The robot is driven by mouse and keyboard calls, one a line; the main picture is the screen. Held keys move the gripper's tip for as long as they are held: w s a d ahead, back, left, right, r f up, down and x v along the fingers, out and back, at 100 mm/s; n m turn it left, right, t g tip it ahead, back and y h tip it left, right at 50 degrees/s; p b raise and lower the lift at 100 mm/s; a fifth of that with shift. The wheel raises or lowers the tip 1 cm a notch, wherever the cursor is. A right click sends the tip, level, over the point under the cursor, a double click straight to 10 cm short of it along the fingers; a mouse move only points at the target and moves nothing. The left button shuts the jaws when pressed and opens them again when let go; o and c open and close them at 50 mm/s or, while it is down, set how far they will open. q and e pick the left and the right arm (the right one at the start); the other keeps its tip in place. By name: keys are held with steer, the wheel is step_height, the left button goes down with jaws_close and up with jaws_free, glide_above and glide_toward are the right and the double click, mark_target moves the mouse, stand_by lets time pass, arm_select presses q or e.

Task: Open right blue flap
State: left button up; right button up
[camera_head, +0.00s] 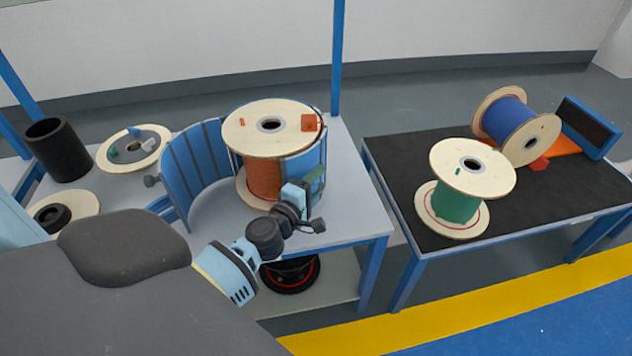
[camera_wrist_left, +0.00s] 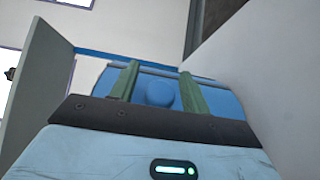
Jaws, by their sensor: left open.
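The right blue flap (camera_head: 307,163) curves around the right side of the orange-wound wooden spool (camera_head: 263,178). The left blue flap (camera_head: 184,172) stands swung out to the left, apart from the spool, with a dark knob on its outer edge. My left gripper (camera_head: 317,181) is at the front of the right flap, its green fingers close to the flap. In the left wrist view, the two open fingers (camera_wrist_left: 160,82) stand on either side of a rounded blue shape (camera_wrist_left: 160,94) against a blue surface. I cannot tell whether they touch it. My right gripper is not in view.
The spool stands on a grey table (camera_head: 355,215). A dark-topped table (camera_head: 400,165) to the right holds a green spool (camera_head: 455,202) and a blue spool (camera_head: 508,122). A black cylinder (camera_head: 58,150) stands at the far left. Open floor lies between the tables.

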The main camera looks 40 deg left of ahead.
arm_select(q)
steer(key=c, duration=0.4)
jaws_close()
steer(key=shift+w, duration=0.1)
